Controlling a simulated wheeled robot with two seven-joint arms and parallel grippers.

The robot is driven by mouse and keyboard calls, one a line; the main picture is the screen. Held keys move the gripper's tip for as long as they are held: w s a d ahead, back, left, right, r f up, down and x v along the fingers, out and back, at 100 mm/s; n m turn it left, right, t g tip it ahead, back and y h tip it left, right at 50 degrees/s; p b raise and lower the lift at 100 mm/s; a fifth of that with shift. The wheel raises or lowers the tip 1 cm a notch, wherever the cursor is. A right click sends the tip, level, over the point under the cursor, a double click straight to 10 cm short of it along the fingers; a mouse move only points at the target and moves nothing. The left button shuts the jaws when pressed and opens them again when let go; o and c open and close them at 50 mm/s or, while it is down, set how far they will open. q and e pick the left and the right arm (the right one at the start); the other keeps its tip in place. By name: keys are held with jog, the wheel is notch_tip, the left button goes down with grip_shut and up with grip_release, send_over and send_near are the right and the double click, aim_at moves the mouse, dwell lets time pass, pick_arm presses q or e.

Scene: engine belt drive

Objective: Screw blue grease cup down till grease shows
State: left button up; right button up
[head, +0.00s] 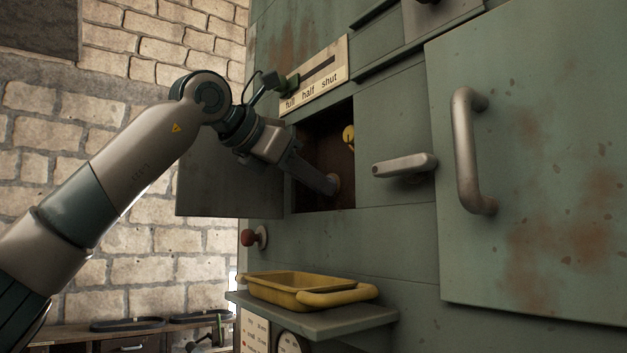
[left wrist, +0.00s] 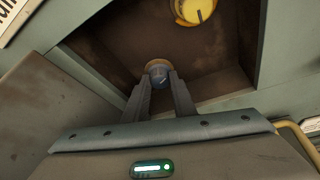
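The blue grease cup (left wrist: 159,76), a small dark-blue knob with a pale mark and a tan ring behind it, sits in a brown-walled recess in the green machine. My left gripper (head: 326,184) reaches into this recess from the left. In the left wrist view its two fingers (left wrist: 160,84) stand on either side of the cup and appear to touch it. In the head view the fingers mostly hide the cup; only a tan rim (head: 335,183) shows at their tips. I cannot make out any grease. My right gripper is not in view.
A yellow round part (head: 349,134) is higher in the recess and also shows in the left wrist view (left wrist: 194,10). An open door panel (head: 225,180) hangs left of the opening. A lever handle (head: 404,165) is right. A yellow tray (head: 268,291) sits on the shelf below.

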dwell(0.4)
pick_arm(q)
jog(key=shift+d+f+m+t+h+b, duration=0.2)
jog(key=shift+m+t+h+b, duration=0.7)
jog(key=shift+m+b, duration=2.05)
jog(key=shift+a+f+m+t+h+b, duration=0.25)
jog(key=shift+m+t+b, duration=1.4)
jog(key=shift+m, duration=2.4)
jog(key=shift+d+f+m+t+h+b, duration=0.15)
jog(key=shift+f+m+t+h+b, duration=0.45)
jog(key=shift+m+b, duration=2.5)
jog(key=shift+r+m+p, duration=0.2)
jog(key=shift+m+p, duration=0.25)
jog(key=shift+m, duration=0.15)
jog(key=o, duration=1.1)
jog(key=shift+c, duration=0.2)
jog(key=shift+s, duration=0.1)
jog(key=shift+f, duration=0.1)
